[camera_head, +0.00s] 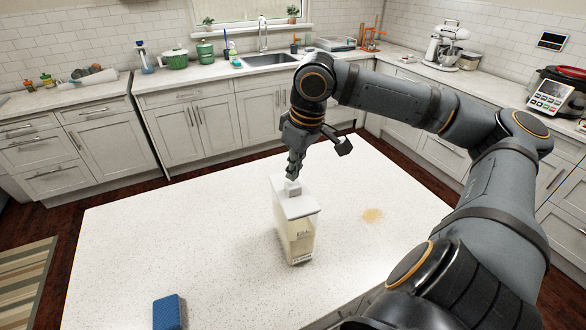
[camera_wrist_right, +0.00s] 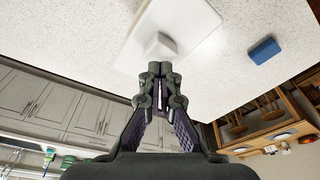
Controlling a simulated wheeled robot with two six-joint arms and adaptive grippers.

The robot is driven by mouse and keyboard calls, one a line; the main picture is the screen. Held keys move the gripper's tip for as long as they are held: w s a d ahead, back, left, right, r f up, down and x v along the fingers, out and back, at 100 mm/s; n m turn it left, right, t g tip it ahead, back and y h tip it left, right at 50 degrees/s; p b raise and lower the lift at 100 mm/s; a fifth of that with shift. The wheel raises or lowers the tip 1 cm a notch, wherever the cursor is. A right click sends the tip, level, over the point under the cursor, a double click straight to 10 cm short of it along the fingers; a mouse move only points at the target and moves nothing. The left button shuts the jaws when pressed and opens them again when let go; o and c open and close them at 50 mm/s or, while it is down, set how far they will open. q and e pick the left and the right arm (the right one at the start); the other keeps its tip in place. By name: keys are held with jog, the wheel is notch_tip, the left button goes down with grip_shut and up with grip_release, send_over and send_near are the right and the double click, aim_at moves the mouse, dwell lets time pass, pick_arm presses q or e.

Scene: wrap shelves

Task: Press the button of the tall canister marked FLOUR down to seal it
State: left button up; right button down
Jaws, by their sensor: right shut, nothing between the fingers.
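In the wrist view, the lid (camera_wrist_right: 190,28) and the button (camera_wrist_right: 160,45) lie just beyond the fingertips. My right gripper (camera_head: 292,178) points down at the button with its fingers shut and empty. The fingertips (camera_wrist_right: 160,68) are at or very close to the button; I cannot tell whether they touch it. My left gripper is not in view.
The speckled island top (camera_head: 180,230) is mostly clear. A blue sponge (camera_head: 167,312) lies near its front left, and a tan powder spill (camera_head: 372,215) lies right of the canister. Counters with a sink (camera_head: 270,60) and a stand mixer (camera_head: 446,45) run behind.

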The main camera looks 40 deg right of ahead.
aim_at(294, 184)
jog(key=shift+f, duration=0.15)
dwell(0.3)
jog(key=shift+s+b+x, duration=0.2)
jog(key=shift+b+x, duration=0.75)
jog(key=shift+b, duration=0.05)
jog(key=shift+s+b+x, duration=0.2)
jog(key=shift+b+x, duration=0.7)
jog(key=shift+b, duration=0.1)
jog(key=p+v, duration=0.2)
jog(key=w+p+v, duration=0.1)
jog(key=p+v, duration=0.1)
jog(key=p, duration=0.1)
jog(key=p+v, duration=0.2)
jog(key=v, duration=0.1)
jog(key=shift+w+a+r+p, duration=0.1)
jog(key=shift+w+r+p, duration=0.1)
jog(key=shift+r+p, duration=0.1)
jog(key=shift+r, duration=0.1)
